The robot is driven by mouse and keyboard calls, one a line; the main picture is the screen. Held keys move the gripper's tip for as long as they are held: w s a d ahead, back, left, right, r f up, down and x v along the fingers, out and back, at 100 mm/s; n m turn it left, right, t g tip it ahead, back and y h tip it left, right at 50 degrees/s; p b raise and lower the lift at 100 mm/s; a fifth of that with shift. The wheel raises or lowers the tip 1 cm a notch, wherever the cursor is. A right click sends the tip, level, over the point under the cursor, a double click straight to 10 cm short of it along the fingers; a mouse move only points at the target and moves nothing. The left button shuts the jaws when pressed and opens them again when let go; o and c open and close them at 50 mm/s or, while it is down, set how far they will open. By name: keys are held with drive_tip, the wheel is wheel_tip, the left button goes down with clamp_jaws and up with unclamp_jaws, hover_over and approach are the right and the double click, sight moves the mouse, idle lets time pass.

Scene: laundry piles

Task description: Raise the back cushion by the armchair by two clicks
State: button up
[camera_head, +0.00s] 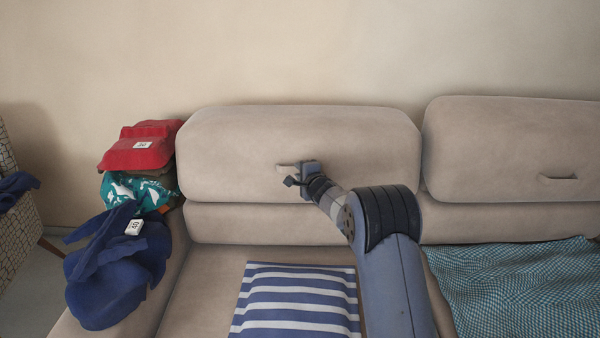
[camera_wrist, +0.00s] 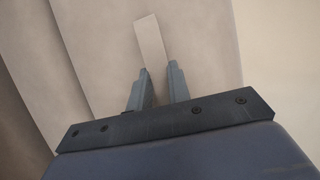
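The beige back cushion (camera_head: 230,150) on the left, nearer the armchair (camera_head: 22,235), rests upright above a lower backrest band. A pale fabric pull tab (camera_head: 286,167) is on its front. My gripper (camera_head: 297,174) is at that tab, close to the cushion's face. In the wrist view the tab (camera_wrist: 150,40) extends beyond the gap between my two fingertips (camera_wrist: 158,72). The fingers stand apart, one on each side of the tab's near end. I see a gap between them and cannot tell whether they touch the tab. My gripper hides part of the tab in the head view.
A second back cushion (camera_head: 510,150) with its own tab (camera_head: 558,177) is on the right. A striped cushion (camera_head: 295,300) and a teal checked cloth (camera_head: 520,290) lie on the seat. Red (camera_head: 140,150), teal-patterned (camera_head: 130,192) and blue (camera_head: 115,275) laundry piles on the left armrest.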

clamp_jaws()
drive_tip(key=shift+f, duration=0.1)
drive_tip(key=s+f+n+t+y+b, duration=0.1)
drive_tip(key=s+t+b, duration=0.3)
drive_tip(key=b, duration=1.2)
drive_tip(key=shift+s+f+n+y+b, duration=0.35)
drive_tip(key=shift+s+f, duration=0.5)
drive_tip(key=shift+s, duration=0.35)
